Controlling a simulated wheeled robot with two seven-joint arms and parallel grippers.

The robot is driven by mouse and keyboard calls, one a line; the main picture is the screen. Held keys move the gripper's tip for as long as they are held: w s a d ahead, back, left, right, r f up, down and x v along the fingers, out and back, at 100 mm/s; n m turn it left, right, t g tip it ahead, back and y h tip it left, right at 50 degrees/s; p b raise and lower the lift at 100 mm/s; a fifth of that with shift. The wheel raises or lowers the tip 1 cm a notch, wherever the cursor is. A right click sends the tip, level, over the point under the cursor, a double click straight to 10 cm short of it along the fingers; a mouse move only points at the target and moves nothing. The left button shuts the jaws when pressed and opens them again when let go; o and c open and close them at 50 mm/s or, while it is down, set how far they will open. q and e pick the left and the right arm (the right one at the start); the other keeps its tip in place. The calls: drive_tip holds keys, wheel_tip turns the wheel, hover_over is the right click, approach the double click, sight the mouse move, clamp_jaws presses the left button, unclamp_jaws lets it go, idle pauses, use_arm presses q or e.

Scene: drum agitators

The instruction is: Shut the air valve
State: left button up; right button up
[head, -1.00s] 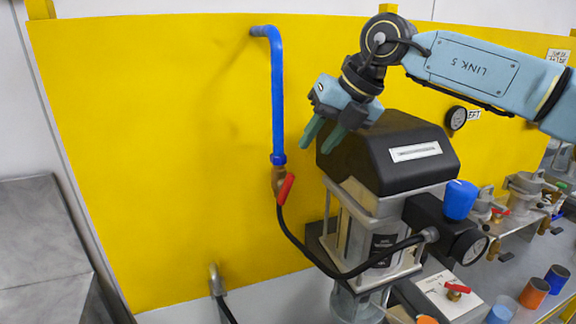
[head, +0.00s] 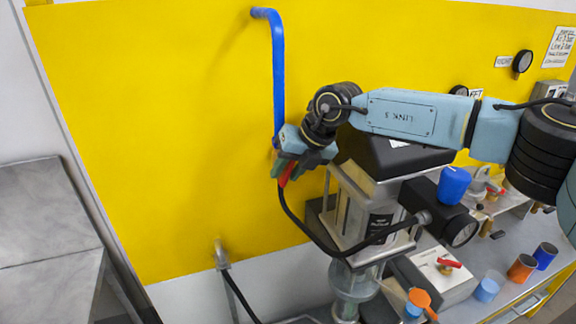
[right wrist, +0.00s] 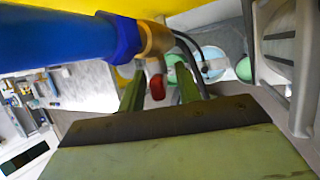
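The air valve is a brass fitting (right wrist: 155,38) with a red lever (head: 287,174) at the lower end of the blue pipe (head: 278,85). A black hose runs from it. My right gripper (head: 281,171) is at the valve and hides most of the fitting in the head view. In the right wrist view the red lever (right wrist: 157,87) stands between the two green fingers of my right gripper (right wrist: 160,74), with a gap visible on each side. The gripper is open. My left gripper is not in view.
The yellow panel (head: 150,150) stands behind the pipe. The black-topped agitator machine (head: 385,155) stands right of the valve, below my right forearm. A blue knob (head: 454,184), a gauge (head: 462,231) and several cups sit farther right. Left of the pipe is free room.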

clamp_jaws()
drive_tip(key=shift+f+y+b, duration=0.25)
drive_tip(key=shift+y+b, duration=0.15)
drive_tip(key=shift+b, duration=0.3)
drive_tip(key=shift+d+r, duration=0.1)
drive_tip(key=shift+r, duration=0.05)
unclamp_jaws()
